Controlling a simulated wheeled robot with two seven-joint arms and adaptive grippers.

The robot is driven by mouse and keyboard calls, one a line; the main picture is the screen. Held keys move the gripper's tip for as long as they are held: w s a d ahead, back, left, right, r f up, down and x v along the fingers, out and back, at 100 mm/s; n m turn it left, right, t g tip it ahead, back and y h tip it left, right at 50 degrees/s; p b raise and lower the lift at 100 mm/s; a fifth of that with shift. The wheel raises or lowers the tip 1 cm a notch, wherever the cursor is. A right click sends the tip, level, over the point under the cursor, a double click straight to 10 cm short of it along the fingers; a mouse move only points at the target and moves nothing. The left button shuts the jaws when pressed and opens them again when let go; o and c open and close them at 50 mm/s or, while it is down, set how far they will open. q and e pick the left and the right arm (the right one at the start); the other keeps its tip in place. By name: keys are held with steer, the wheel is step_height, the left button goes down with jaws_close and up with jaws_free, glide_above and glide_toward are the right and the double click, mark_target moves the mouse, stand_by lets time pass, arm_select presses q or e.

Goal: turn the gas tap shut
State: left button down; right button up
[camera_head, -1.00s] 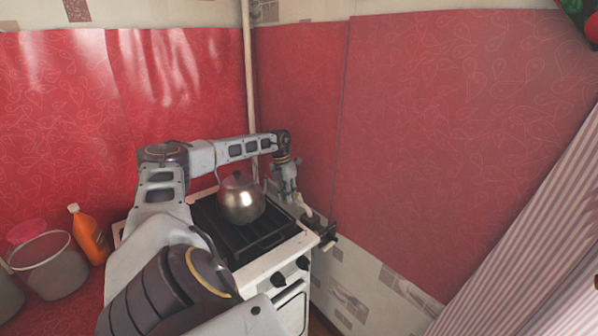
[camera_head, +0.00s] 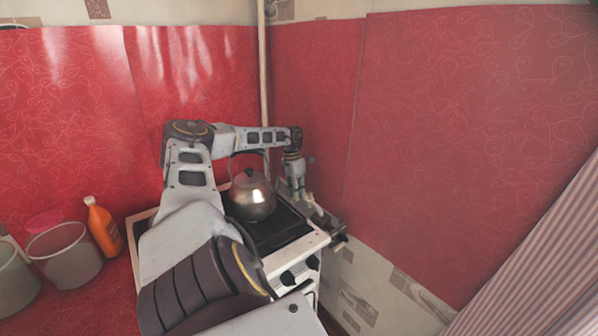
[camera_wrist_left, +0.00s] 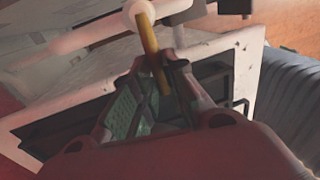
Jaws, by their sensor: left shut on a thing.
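The gas tap shows in the left wrist view as a yellow lever (camera_wrist_left: 150,48) on a white pipe (camera_wrist_left: 90,35). My left gripper (camera_wrist_left: 168,72) is shut on this lever, with a finger on either side of it. In the head view my left gripper (camera_head: 297,192) points down behind the right side of the stove, close to the red wall. The pipe end (camera_head: 311,200) shows just beside it there, but the lever is too small to make out. My right gripper is in neither view.
A metal kettle (camera_head: 251,198) stands on the stove (camera_head: 312,243), left of my gripper and beneath my forearm. An orange bottle (camera_head: 103,228) and a clear bucket (camera_head: 64,254) stand on the left counter. A vertical pipe (camera_head: 263,70) runs up the wall corner.

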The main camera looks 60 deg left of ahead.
arm_select(q)
steer(key=shift+r, duration=0.1)
steer(key=c, duration=1.4)
jaws_free()
steer(key=shift+c, duration=0.2)
step_height(320, 180, up, 12)
steer(key=a, duration=0.2)
steer(key=shift+s+a+f, duration=0.2)
steer(key=shift+s, duration=0.05)
